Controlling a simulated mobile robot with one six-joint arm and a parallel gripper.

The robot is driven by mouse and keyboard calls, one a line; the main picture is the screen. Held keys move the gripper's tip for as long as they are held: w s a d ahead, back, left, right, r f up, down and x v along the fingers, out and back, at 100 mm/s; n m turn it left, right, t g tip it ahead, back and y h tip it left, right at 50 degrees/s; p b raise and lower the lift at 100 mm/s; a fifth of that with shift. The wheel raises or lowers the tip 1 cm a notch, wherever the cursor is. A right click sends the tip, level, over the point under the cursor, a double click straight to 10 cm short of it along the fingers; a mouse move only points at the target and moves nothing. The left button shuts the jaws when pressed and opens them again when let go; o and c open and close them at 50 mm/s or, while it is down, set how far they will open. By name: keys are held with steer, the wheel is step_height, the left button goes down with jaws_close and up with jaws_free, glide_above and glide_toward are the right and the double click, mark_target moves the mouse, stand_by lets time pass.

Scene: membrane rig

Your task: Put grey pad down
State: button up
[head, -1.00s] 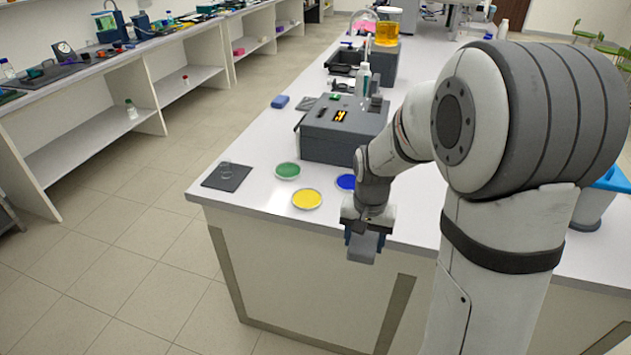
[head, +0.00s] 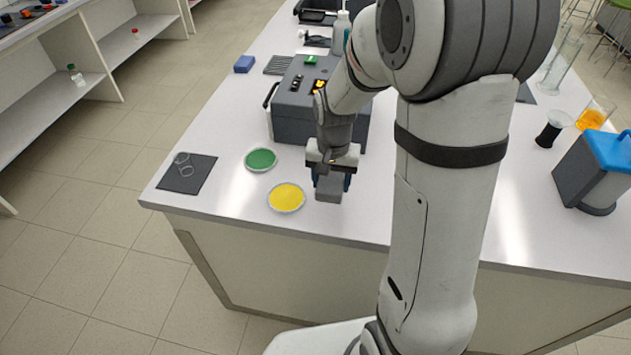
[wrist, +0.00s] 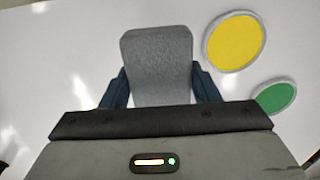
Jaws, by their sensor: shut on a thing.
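The grey pad (wrist: 158,62) is a rounded grey block held between the two dark blue fingers of my gripper (wrist: 160,88) in the wrist view. In the head view my gripper (head: 331,183) is shut on the grey pad (head: 329,190), over the white bench top (head: 350,222) near its front edge. The pad hangs just right of the yellow dish. I cannot tell whether its underside touches the bench.
A yellow dish (head: 286,197) and a green dish (head: 261,160) lie left of my gripper. A dark mat (head: 187,176) with clear rings is farther left. A grey instrument box (head: 290,115) stands behind. A blue-lidded container (head: 598,172) stands at the right.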

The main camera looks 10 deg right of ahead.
mark_target(332, 208)
step_height(332, 208, down, 4)
steer(key=shift+d+r, duration=0.15)
steer(key=shift+r, duration=0.05)
steer(key=shift+d+f+p, duration=0.1)
steer(key=shift+f+p, duration=0.3)
steer(key=shift+f, duration=1.55)
steer(key=shift+f, duration=0.1)
steer(key=o, duration=1)
